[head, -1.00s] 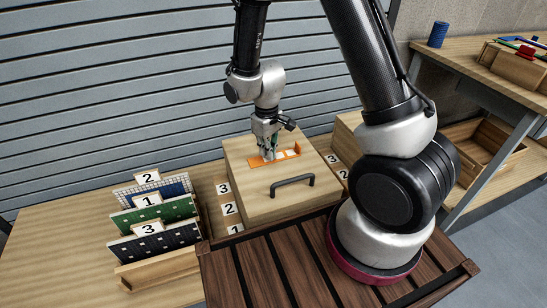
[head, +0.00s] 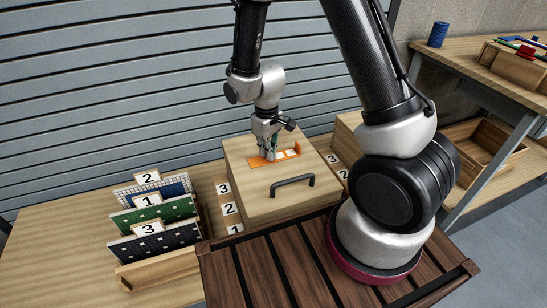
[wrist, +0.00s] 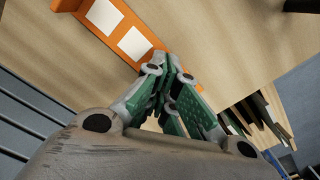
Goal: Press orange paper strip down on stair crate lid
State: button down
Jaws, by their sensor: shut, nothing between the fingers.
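The orange paper strip (head: 285,154) lies on top of the wooden crate lid (head: 242,160), with white squares on it. In the wrist view the strip (wrist: 88,13) runs from the upper left toward my fingertips. My gripper (head: 270,157) points down at the strip, its green-padded fingers closed together and empty. In the wrist view my gripper (wrist: 172,62) has its tips at or just above the strip's lower end. I cannot tell whether they touch it. The fingers hide part of the strip.
A dark handle (head: 293,184) stands out at the crate's front. Numbered steps (head: 229,208) flank the crate. A rack at left holds mosaic panels, among them a green panel (head: 152,213). A side bench (head: 460,52) at right carries a blue cylinder (head: 438,34).

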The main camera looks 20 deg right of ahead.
notch_tip(320, 180, up, 7)
dwell(0.7)
dwell(0.3)
jog(key=s+d+r+m+t, duration=0.1)
jog(key=s+d+r+m, duration=0.1)
jog(key=s+d+r, duration=0.3)
jog(key=s+d+r+m+t, duration=0.2)
jog(key=s+d+r, duration=0.3)
jog(key=r, duration=0.6)
jog(key=s+d+r+m+t, duration=0.1)
jog(key=s+d+r+m, duration=0.1)
jog(key=s+d+r, duration=0.3)
jog(key=s+r, duration=0.3)
jog(key=s, duration=0.1)
jog(key=shift+r, duration=0.35)
